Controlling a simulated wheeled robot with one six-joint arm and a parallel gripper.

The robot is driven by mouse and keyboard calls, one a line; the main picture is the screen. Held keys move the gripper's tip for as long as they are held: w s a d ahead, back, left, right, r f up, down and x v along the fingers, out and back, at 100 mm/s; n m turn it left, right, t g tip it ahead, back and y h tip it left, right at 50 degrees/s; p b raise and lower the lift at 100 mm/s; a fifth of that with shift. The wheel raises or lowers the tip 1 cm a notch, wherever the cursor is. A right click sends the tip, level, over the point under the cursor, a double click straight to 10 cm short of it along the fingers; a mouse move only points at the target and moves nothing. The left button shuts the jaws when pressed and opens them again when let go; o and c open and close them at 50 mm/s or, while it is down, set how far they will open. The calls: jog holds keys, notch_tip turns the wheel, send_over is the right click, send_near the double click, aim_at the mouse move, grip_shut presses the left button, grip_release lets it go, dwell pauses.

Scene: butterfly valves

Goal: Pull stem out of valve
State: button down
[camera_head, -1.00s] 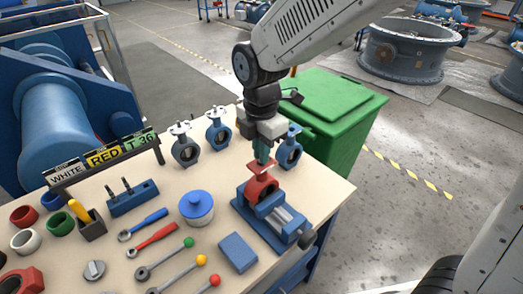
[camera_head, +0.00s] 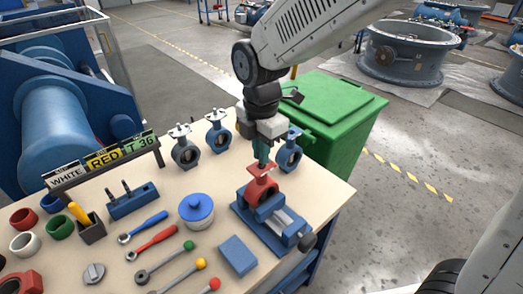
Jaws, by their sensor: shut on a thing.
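The red butterfly valve (camera_head: 262,191) sits clamped in the blue vise (camera_head: 272,215) on the right part of the bench. My gripper (camera_head: 262,163) points down right above the valve's top flange, with its greenish fingers shut. What it grips is the stem at the top of the valve, mostly hidden between the fingers. I cannot tell how far the stem stands out of the valve body.
Grey-blue valves (camera_head: 185,152) stand at the back of the bench, one close behind my gripper. A blue-lidded pot (camera_head: 196,208), a blue block (camera_head: 238,254) and several tools lie left of the vise. A green bin (camera_head: 335,115) stands behind the bench.

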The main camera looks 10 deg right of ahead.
jog(key=shift+r, duration=3.15)
dwell(4.0)
jog(key=shift+r, duration=2.95)
